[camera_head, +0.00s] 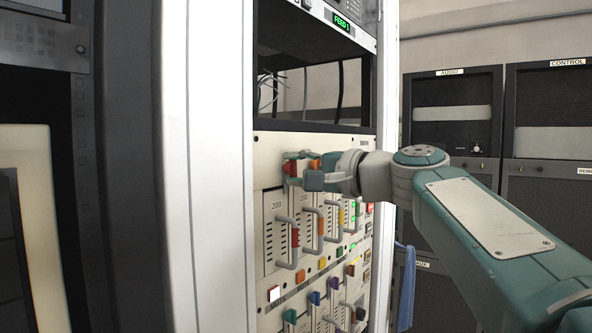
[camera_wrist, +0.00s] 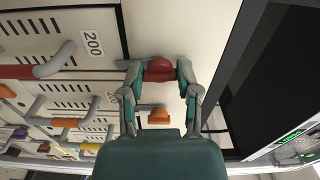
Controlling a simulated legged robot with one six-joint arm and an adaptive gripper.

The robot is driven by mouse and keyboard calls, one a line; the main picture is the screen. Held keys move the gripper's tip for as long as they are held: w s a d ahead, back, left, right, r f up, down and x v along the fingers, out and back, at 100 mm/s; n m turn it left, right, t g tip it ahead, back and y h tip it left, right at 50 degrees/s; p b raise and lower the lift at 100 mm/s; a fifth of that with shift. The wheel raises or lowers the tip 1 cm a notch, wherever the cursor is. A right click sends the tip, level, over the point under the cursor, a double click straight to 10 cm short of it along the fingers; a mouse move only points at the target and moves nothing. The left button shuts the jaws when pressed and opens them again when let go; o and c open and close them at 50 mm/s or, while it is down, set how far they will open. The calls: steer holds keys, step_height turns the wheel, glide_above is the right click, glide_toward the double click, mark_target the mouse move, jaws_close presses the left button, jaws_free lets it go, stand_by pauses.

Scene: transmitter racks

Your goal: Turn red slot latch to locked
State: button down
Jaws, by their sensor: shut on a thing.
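The red slot latch (camera_wrist: 160,70) is a small red knob at the top of the rack panel, above the slot labelled 200. In the wrist view my gripper (camera_wrist: 158,72) has one fingertip on each side of it and is shut on it. In the head view my gripper (camera_head: 301,170) reaches the panel from the right, and the red latch (camera_head: 290,169) shows partly between the fingers. The latch's markings are hidden, so I cannot tell its locked or unlocked position.
An orange latch (camera_wrist: 158,116) sits close beside the red one. Below are modules with grey handles, one with a red bar (camera_head: 294,238), and several coloured knobs. A dark open bay (camera_head: 310,85) with loose cables lies above. A white rack post (camera_head: 215,170) stands to the left.

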steer(key=shift+w+f+m, duration=0.1)
steer(key=shift+f+m, duration=0.1)
steer(key=shift+m, duration=0.3)
steer(key=shift+c, duration=1.6)
jaws_free()
steer(key=shift+d, duration=0.1)
steer(key=shift+r, duration=0.1)
steer(key=v, duration=1.2)
